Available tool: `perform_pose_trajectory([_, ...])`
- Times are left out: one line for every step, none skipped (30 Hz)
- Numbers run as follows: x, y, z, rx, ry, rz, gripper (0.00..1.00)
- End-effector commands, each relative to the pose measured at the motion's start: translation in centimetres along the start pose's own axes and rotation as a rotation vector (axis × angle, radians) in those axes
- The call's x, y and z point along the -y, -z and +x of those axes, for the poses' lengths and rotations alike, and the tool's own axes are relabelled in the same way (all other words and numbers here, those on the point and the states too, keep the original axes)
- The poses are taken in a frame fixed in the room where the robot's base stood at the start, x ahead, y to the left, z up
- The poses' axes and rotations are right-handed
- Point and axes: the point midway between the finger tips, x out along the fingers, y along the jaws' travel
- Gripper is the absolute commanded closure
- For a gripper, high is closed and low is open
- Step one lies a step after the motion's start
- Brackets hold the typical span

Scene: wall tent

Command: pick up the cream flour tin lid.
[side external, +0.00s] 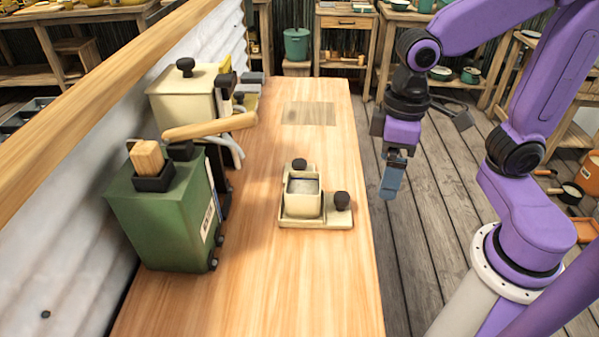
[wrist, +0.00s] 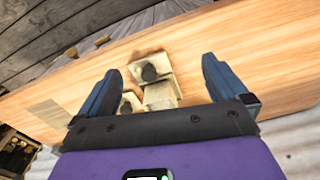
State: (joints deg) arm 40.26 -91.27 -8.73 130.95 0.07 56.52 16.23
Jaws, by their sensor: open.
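A cream flat piece with a round black knob (side external: 342,201) lies on the table, and a small open cream tin (side external: 303,203) stands beside or on it. A second black knob (side external: 299,164) shows just behind the tin. I cannot tell for sure which piece is the flour tin lid. In the wrist view, a cream knobbed piece (wrist: 137,72) lies between the fingers' lines of sight, with the other cream parts (wrist: 160,96) below it. My gripper (side external: 393,185) is open and empty, off the table's right edge; its blue fingers also show in the wrist view (wrist: 160,72).
A green canister (side external: 165,220) and a larger cream canister (side external: 184,105) with a black knob stand along the table's left side. A wooden handle (side external: 210,126) sticks out between them. The wooden table (side external: 270,280) is clear in front of the tin. Shelves line the back.

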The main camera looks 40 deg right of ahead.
Motion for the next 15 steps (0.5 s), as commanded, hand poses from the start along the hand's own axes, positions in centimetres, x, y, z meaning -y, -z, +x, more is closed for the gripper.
perform_pose_trajectory([-0.4,1.6,-0.2,0.001,-0.001,0.077,0.0])
perform_pose_trajectory([-0.7,2.4,-0.4,0.001,-0.002,0.125,0.0])
perform_pose_trajectory([-1.1,3.5,-0.6,0.003,-0.003,0.189,0.0])
perform_pose_trajectory([-1.4,4.3,-0.7,0.003,-0.004,0.236,0.0])
perform_pose_trajectory([-1.8,5.1,-0.8,0.003,-0.004,0.284,0.0])
perform_pose_trajectory([-2.2,6.2,-1.0,0.003,-0.005,0.347,0.0])
perform_pose_trajectory([-2.6,6.9,-1.1,0.005,-0.006,0.395,0.0])
perform_pose_trajectory([-3.0,7.7,-1.2,0.005,-0.007,0.443,0.0])
perform_pose_trajectory([-3.5,8.7,-1.4,0.006,-0.007,0.506,0.0])
perform_pose_trajectory([-4.0,9.5,-1.5,0.006,-0.008,0.554,0.0])
perform_pose_trajectory([-4.4,10.2,-1.6,0.007,-0.009,0.602,0.0])
perform_pose_trajectory([-5.0,11.1,-1.7,0.008,-0.01,0.665,0.0])
perform_pose_trajectory([-5.5,11.8,-1.8,0.008,-0.011,0.713,0.0])
perform_pose_trajectory([-6.0,12.4,-1.8,0.008,-0.011,0.761,0.0])
perform_pose_trajectory([-6.7,13.3,-1.9,0.009,-0.012,0.824,0.0])
